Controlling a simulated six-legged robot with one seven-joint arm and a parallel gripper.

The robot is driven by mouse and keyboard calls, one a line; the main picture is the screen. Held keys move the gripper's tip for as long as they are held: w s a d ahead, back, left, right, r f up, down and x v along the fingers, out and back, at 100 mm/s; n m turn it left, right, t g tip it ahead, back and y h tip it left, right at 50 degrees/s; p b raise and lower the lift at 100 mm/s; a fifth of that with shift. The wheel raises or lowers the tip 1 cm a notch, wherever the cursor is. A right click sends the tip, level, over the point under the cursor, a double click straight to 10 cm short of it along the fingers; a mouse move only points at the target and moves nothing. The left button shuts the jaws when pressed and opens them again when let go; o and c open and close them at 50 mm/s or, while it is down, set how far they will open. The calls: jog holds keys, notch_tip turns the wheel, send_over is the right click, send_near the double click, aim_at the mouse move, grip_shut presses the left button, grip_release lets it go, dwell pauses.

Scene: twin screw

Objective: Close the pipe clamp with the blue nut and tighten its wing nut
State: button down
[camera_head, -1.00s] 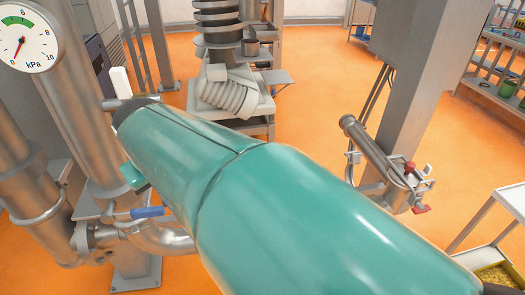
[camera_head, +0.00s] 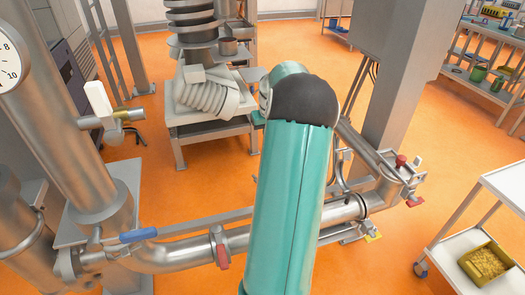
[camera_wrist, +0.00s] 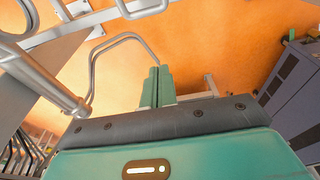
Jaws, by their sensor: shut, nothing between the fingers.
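My gripper (camera_wrist: 157,88) is shut and empty in the wrist view, its two teal fingers pressed together in front of a metal pipe frame. In the head view my teal arm hides most of the gripper. A clamp with a red nut (camera_head: 222,252) sits around the horizontal pipe (camera_head: 185,257) left of my arm. A yellow nut (camera_head: 373,237) shows at a clamp right of my arm. A red nut (camera_head: 415,202) shows further up right. The pipe stretch behind my arm is hidden.
A white cart (camera_head: 508,185) with a yellow bin (camera_head: 484,262) stands at right. A grey column (camera_head: 395,100) rises behind the right pipes. Orange floor is open between them.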

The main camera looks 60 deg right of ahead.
notch_tip(320, 180, down, 9)
jog(key=s+a, duration=0.1)
jog(key=s, duration=0.1)
jog(key=shift+a, duration=0.2)
dwell(0.4)
jog(key=shift+s+a+r, duration=0.1)
jog(key=shift+s, duration=0.05)
